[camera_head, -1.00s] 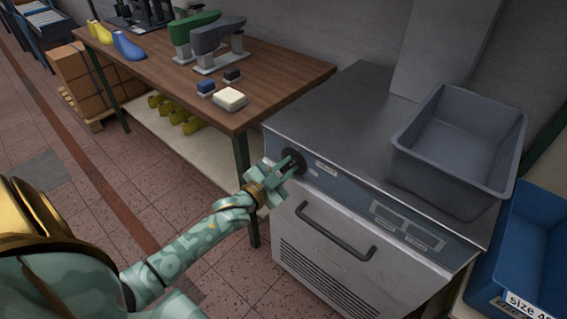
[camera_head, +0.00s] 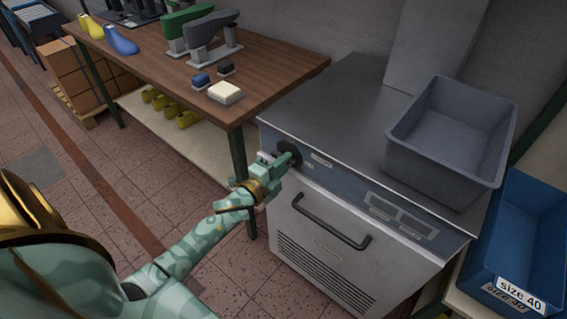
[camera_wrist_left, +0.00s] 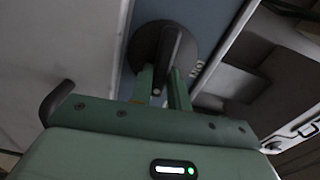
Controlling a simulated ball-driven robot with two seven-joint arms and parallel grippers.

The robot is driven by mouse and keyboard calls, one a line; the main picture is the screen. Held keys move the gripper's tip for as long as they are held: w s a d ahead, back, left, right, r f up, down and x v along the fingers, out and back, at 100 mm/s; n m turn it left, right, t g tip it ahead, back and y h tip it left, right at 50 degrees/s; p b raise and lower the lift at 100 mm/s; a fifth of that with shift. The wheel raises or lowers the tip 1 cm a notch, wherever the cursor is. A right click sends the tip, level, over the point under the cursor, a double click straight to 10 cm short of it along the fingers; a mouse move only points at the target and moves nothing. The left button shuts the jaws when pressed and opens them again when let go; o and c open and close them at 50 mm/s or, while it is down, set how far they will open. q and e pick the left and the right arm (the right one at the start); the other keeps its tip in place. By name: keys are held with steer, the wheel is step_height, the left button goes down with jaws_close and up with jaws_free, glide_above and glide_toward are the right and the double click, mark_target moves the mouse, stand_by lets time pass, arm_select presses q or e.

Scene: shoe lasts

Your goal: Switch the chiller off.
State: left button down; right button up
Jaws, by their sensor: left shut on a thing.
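The chiller (camera_head: 335,102) is a grey steel cabinet with a blue-grey control strip, a dark bar handle (camera_head: 331,221) and a vented front. Its round dark knob (camera_head: 289,151) sits at the left end of the strip. My left gripper (camera_head: 284,161) is at the knob, partly covering it. In the left wrist view the knob (camera_wrist_left: 146,42) has a raised grip bar, and the fingers (camera_wrist_left: 164,84) are shut on it, one on each side. An "ON" label (camera_wrist_left: 197,69) shows beside the knob. My right gripper is out of view.
A grey bin (camera_head: 445,145) stands on the chiller's top. A blue "size 40" bin (camera_head: 520,240) is at the right. A wooden bench (camera_head: 268,80) on the left holds shoe lasts, stands and small blocks. Open tiled floor lies in front.

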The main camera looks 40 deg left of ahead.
arm_select(q)
steer(key=shift+f+m, duration=0.15)
steer(key=shift+m, duration=0.45)
steer(key=c, duration=1.3)
jaws_free()
steer(key=shift+d, duration=0.1)
steer(key=shift+c, duration=0.2)
steer(key=s+a+p, duration=0.1)
steer(key=s+p, duration=0.1)
steer(key=s, duration=1.4)
steer(key=shift+s+a, duration=0.15)
